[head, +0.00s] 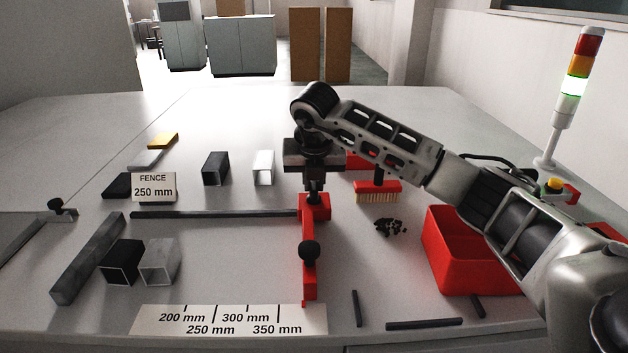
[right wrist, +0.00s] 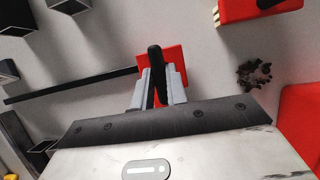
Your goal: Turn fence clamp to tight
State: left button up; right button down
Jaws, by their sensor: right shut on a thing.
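The red fence (head: 309,275) stands at the right end of a dark rail (head: 215,214), with a black round knob (head: 309,251) on its front part. My right gripper (head: 314,192) comes down from above on the fence's back end. In the right wrist view its two grey fingers (right wrist: 156,88) are shut on an upright black clamp handle (right wrist: 154,60), in front of the red block (right wrist: 176,66). The handle's lower part is hidden by the fingers, and its tightness cannot be told. My left gripper is out of view.
A scale strip (head: 235,322) marked 200 to 350 mm lies in front. A card (head: 154,187) reads "FENCE 250 mm". A brush (head: 377,190), dark debris (head: 390,227) and a red bin (head: 465,265) are to the right. Square tubes (head: 159,262) stand left.

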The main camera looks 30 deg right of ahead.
jog(key=c, duration=1.4)
grip_release()
jog(key=shift+r, duration=0.1)
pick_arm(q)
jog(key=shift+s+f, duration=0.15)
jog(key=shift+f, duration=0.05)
pick_arm(e)
jog(key=v, duration=1.5)
jog(key=shift+s+r, duration=0.2)
jog(key=shift+r, duration=0.15)
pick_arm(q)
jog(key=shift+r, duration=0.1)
